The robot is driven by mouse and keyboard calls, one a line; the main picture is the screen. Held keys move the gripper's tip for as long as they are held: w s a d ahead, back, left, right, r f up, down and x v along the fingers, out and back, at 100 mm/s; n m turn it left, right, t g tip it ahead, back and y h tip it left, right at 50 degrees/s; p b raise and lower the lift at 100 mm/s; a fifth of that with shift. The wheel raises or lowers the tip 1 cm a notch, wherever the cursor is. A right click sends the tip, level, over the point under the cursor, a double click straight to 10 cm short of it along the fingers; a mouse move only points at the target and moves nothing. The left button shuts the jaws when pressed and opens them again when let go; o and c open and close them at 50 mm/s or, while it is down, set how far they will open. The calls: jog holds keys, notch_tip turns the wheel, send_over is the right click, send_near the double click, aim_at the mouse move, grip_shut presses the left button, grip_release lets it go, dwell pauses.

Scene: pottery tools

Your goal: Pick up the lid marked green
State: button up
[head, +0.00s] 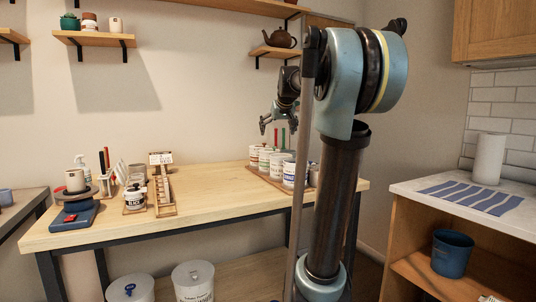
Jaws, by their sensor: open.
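I cannot make out a lid with a clear green mark in the head view. Several white lidded jars (281,168) stand close together on a wooden board at the right part of the table, with lettering too small to read. A red upright and a green upright (283,138) show just behind them; what they belong to is unclear. Another small white jar with a dark band (134,200) stands at the table's front left. My gripper (280,129) is open and empty, in the air above the jars. My arm hides part of the right end of the jar group.
The wooden table (235,208) has clear room in its middle. A wooden rack (165,190) and a blue scale-like stand (74,216) are at left. Lidded bins (193,272) stand below. At right, a counter (420,188) holds a paper roll (489,158).

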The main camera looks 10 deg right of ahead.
jog(key=w, duration=0.4)
send_near(269, 150)
jog(key=x, duration=0.7)
jog(key=shift+w+r, duration=0.1)
jog(key=shift+w, duration=0.1)
jog(key=shift+w+f, duration=0.4)
jog(key=c, duration=1)
